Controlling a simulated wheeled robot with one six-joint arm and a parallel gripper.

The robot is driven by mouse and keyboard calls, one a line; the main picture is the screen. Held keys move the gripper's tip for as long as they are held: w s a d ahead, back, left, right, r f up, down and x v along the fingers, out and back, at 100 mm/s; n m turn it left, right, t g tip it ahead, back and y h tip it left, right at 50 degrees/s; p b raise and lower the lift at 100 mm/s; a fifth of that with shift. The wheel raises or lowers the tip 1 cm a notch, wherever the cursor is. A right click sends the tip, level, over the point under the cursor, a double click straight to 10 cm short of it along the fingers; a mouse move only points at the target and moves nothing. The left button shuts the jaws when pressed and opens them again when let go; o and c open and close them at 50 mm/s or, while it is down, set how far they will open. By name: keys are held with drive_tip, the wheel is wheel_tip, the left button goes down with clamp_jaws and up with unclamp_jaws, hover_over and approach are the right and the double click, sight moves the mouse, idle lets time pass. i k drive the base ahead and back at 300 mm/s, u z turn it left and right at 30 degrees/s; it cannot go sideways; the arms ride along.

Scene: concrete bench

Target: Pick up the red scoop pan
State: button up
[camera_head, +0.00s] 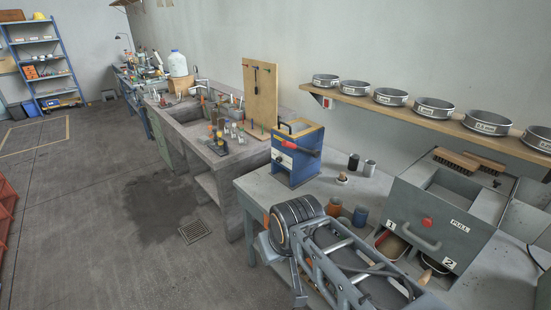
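A grey box (440,215) with a PULL label, a grey handle and a red knob stands at the right end of the near bench. Under its front are openings marked 1 and 2. Another pan, with a pale wooden handle (432,268), shows partly at opening 2. I cannot make out my gripper in this view.
A metal frame with rods and a black ribbed drum (296,212) blocks the bench front. Sieves line the wall shelf (440,118). The left floor is mostly clear.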

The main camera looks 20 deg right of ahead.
sight(391, 246)
drive_tip(key=z, duration=2.95)
drive_tip(key=k, duration=1.05)
drive_tip(key=u, duration=1.85)
drive_tip(key=i, duration=0.5)
